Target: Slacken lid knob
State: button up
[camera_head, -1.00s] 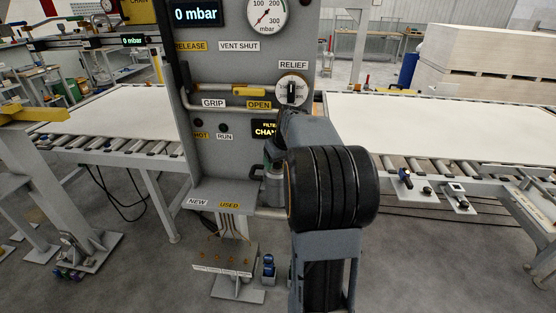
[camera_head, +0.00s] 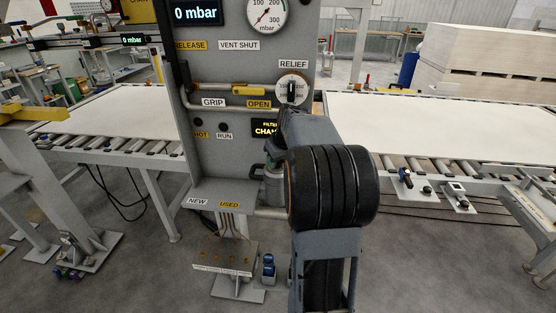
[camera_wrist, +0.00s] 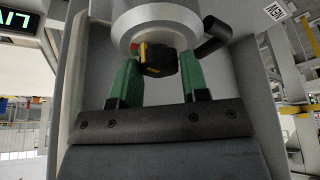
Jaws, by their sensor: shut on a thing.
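The lid knob (camera_wrist: 158,60) is black with a yellow mark. It shows in the wrist view below a pale round housing (camera_wrist: 158,17). My gripper (camera_wrist: 164,72) has its green fingers on either side of the knob and is shut on it. In the head view, the grey filter canister (camera_head: 273,188) stands at the panel's lower right, beside my arm. My arm hides much of this area, and the knob cannot be made out there.
The grey panel (camera_head: 226,70) carries gauges, a RELIEF dial (camera_head: 291,89) and a yellow valve handle (camera_head: 249,90). A shelf (camera_head: 232,195) labelled NEW and USED juts out below. Roller conveyors with white sheets (camera_head: 440,125) flank the panel.

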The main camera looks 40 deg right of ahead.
jog(key=n+y+b, duration=0.1)
jog(key=n, duration=0.2)
jog(key=shift+d, duration=0.1)
jog(key=shift+n+y+b, duration=0.45)
jog(key=shift+n+y, duration=0.25)
jog(key=shift+n, duration=0.8)
jog(key=shift+n+g, duration=0.3)
jog(key=o, duration=0.9)
jog(key=shift+r, duration=0.15)
jog(key=v, duration=1.3)
jog(key=shift+s+d+r, duration=0.1)
jog(key=shift+d+r, duration=0.1)
jog(key=shift+r, duration=0.05)
